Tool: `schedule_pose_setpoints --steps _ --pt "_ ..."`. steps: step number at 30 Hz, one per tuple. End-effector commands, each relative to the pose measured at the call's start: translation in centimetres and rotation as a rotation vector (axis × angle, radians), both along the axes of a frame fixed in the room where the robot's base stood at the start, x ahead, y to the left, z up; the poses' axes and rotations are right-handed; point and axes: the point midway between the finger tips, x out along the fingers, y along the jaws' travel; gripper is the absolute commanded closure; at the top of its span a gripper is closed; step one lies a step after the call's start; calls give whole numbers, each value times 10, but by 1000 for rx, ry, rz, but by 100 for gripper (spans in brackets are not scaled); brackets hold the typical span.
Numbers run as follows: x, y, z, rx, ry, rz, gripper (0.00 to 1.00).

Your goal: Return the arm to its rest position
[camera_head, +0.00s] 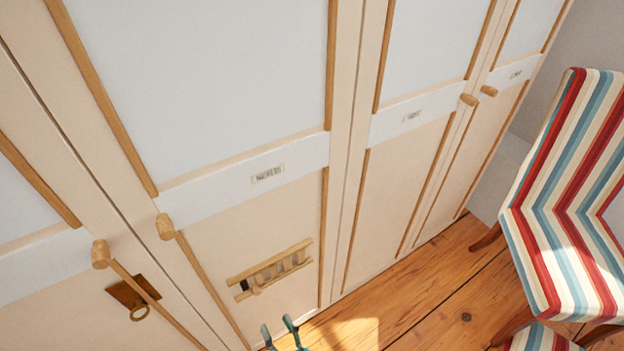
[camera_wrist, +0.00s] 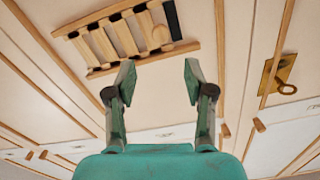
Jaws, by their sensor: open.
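My gripper (camera_wrist: 156,85) is open and empty in the wrist view, with its two green-and-dark fingers apart. In the head view only the fingertips of my gripper (camera_head: 280,333) show at the bottom edge, in front of the cabinet's lower panel. A wooden slatted piece (camera_head: 270,270) is on the cabinet door above and beside the fingertips. It also shows in the wrist view (camera_wrist: 123,37), beyond the fingers, with a dark strip at one end. I cannot tell how far the fingers are from the door. The rest of my arm is hidden.
Tall cream cabinet doors (camera_head: 405,205) with wooden knobs (camera_head: 165,227) fill the left and middle. A brass plate with a ring (camera_head: 135,295) is at lower left. A striped chair (camera_head: 570,200) stands at right on the wooden floor (camera_head: 440,285). Some floor between is clear.

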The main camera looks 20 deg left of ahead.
Motion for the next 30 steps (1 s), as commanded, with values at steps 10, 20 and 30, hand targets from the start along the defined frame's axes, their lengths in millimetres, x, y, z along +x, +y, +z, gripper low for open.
schedule_pose_setpoints --steps 10,20,30 --pt "-12 -59 -2 -32 3 -86 47" --pt "-70 -199 22 -127 14 -325 47" --pt "-148 -297 79 -233 54 -557 47"
